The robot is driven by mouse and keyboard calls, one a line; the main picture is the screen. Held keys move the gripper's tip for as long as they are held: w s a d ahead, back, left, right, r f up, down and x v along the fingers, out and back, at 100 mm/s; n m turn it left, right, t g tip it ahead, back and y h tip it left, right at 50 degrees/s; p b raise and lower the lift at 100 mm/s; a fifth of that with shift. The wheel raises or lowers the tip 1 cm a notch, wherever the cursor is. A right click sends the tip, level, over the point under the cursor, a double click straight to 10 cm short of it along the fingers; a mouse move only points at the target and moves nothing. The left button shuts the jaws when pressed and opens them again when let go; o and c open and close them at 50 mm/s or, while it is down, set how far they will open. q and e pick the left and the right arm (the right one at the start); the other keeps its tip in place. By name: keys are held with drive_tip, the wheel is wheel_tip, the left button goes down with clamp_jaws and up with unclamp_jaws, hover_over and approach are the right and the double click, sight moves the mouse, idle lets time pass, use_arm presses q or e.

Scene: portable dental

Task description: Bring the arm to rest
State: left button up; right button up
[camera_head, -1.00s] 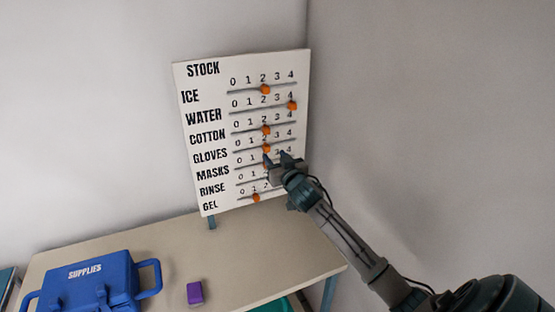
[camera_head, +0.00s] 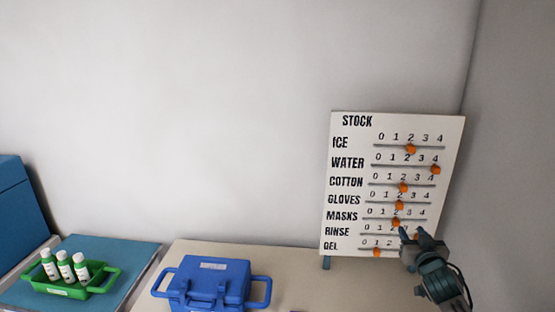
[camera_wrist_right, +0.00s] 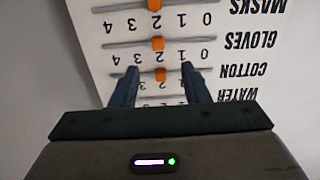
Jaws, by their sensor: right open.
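My right gripper (camera_head: 415,236) is open and empty in front of the lower right part of the white stock board (camera_head: 350,225). In the right wrist view the gripper (camera_wrist_right: 161,85) has its two dark fingers spread, with the board (camera_wrist_right: 245,60) beyond them, upside down. An orange slider knob (camera_wrist_right: 160,75) shows between the fingers in that view; I cannot tell whether they touch the board. In the head view the gripper covers part of the lower rows. My left gripper is not in view.
A blue supplies case (camera_head: 208,285) stands on the beige table (camera_head: 300,270) left of the board. A green tray (camera_head: 65,290) with 3 white bottles sits on a blue surface (camera_head: 115,255). A blue box (camera_head: 20,210) is at far left. The wall above is clear.

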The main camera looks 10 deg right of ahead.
drive_tip(key=s+a+f+n+g, duration=0.1)
drive_tip(key=s+a+f+g, duration=0.65)
drive_tip(key=s+f, duration=0.75)
drive_tip(key=s+a+f+n+g+y, duration=0.15)
drive_tip(key=s+a, duration=0.25)
drive_tip(key=s, duration=0.5)
drive_tip(key=s+a+f+g, duration=0.2)
drive_tip(key=s+a, duration=0.2)
drive_tip(key=s, duration=0.5)
drive_tip(key=s+a+f+n+g+y, duration=0.1)
drive_tip(key=s+a+f+g, duration=0.15)
drive_tip(key=s, duration=0.65)
wheel_tip(320, 180, down, 34)
drive_tip(key=d+g+b, duration=0.2)
drive_tip(key=b, duration=0.1)
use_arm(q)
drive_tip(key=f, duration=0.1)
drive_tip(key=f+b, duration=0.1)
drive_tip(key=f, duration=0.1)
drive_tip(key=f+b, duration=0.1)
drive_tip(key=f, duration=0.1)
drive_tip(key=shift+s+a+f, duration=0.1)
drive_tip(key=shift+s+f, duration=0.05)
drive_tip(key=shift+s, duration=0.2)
use_arm(e)
drive_tip(key=s+d+f, duration=0.1)
drive_tip(key=s+f, duration=1.7)
drive_tip(key=f, duration=0.2)
drive_tip(key=shift+s+m, duration=0.35)
